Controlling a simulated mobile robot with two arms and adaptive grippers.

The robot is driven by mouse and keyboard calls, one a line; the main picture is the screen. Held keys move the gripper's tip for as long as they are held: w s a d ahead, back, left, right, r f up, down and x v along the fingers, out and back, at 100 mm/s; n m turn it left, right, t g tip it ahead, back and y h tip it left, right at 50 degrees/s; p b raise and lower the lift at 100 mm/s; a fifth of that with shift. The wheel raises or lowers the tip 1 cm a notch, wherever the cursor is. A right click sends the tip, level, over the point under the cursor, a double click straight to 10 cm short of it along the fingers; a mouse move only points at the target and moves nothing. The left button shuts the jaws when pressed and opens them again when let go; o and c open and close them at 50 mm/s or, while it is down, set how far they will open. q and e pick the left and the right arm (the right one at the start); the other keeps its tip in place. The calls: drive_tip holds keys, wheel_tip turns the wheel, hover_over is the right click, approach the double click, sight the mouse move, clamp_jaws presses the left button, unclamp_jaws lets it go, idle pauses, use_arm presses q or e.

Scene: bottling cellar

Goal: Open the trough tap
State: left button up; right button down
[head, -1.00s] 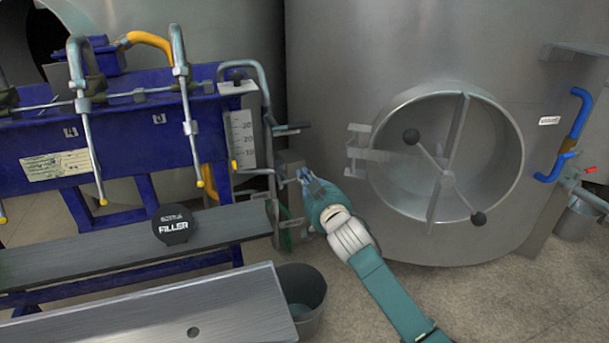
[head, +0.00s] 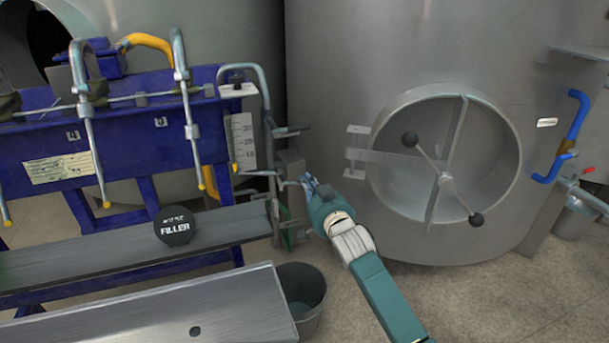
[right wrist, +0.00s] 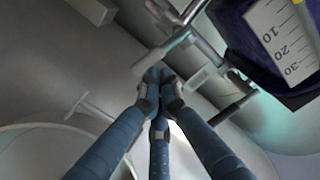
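Pipework with metal levers (head: 290,131) sits at the right end of the blue filler frame, beside a white scale plate (head: 243,140). I cannot tell for sure which lever is the trough tap. My right gripper (head: 307,182) is just right of this pipework, below the upper lever. In the right wrist view its fingertips (right wrist: 160,78) come together close to the end of a grey metal bar (right wrist: 160,56). I see no clear grip on the bar, and contact is unclear. The scale also shows in the right wrist view (right wrist: 284,42). My left gripper is out of view.
A large steel tank with a round door (head: 447,160) stands to the right. A bucket (head: 300,297) is on the floor below the pipework. A black FILLER disc (head: 175,225) is at the grey bench (head: 80,250). Hooked spouts (head: 190,120) hang at left.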

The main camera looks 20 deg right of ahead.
use_arm(q)
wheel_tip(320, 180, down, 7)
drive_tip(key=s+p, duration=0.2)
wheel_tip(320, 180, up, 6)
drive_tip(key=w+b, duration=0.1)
drive_tip(key=b, duration=0.1)
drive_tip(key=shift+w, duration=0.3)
use_arm(e)
wheel_tip(320, 180, down, 6)
drive_tip(key=a+m, duration=0.2)
drive_tip(key=m, duration=1.2)
drive_tip(key=shift+a+t+y, duration=0.15)
drive_tip(key=shift+t+y, duration=0.15)
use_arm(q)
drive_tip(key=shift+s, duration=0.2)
use_arm(e)
drive_tip(key=shift+r, duration=0.1)
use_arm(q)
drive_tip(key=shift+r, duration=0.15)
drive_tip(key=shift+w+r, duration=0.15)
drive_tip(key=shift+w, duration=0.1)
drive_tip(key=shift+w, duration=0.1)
